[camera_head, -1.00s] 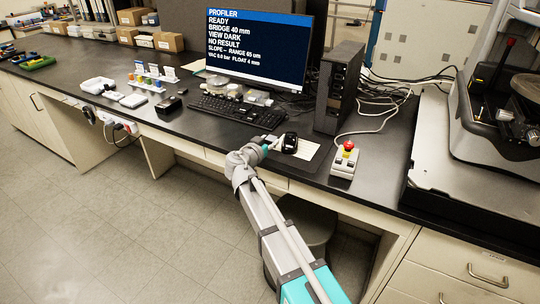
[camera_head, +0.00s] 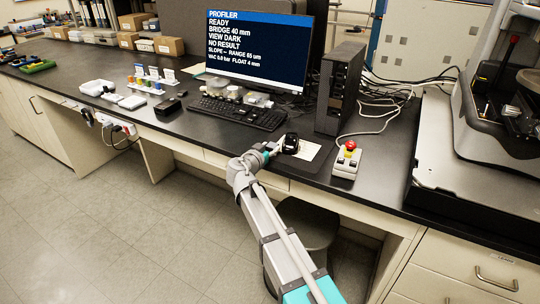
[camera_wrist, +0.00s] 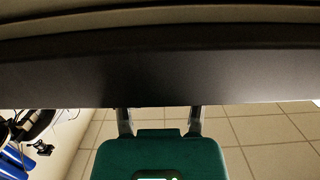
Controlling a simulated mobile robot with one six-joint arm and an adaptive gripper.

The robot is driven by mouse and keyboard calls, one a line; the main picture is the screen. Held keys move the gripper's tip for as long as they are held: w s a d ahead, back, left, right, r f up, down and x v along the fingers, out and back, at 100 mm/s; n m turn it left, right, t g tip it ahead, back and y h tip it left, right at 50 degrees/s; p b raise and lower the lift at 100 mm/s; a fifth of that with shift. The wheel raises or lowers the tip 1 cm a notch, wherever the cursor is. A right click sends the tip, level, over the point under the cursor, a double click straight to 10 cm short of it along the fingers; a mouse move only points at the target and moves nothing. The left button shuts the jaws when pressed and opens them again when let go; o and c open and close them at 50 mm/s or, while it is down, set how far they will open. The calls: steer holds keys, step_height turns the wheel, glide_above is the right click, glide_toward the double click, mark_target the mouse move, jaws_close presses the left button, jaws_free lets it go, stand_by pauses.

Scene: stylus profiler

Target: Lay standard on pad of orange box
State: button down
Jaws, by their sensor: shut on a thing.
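My gripper (camera_head: 290,143) is dark and small in the head view, low over or at a white sheet near the bench's front edge. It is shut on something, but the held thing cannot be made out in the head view. In the wrist view, two grey fingers (camera_wrist: 160,120) run from my teal gripper body toward a broad dark band, which hides their tips. I cannot tell whether the standard is in my grip. A row of small coloured boxes (camera_head: 148,83) with upright white cards stands at the left of the bench; which one is orange and its pad are too small to tell.
A white sheet (camera_head: 309,150) lies by my gripper. A keyboard (camera_head: 238,112) and monitor (camera_head: 258,50) stand behind, with a black computer tower (camera_head: 340,88) to the right. A control box with a red button (camera_head: 347,160) is at right.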

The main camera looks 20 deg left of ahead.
steer(key=shift+f, duration=0.4)
steer(key=shift+f+b, duration=0.1)
steer(key=shift+b, duration=0.2)
steer(key=shift+c, duration=0.9)
jaws_free()
steer(key=shift+r, duration=0.2)
steer(key=s+r+p, duration=0.1)
steer(key=s+p, duration=0.1)
steer(key=s, duration=1)
steer(key=shift+a+r, duration=0.35)
steer(key=shift+a, duration=0.1)
steer(key=shift+w, duration=0.1)
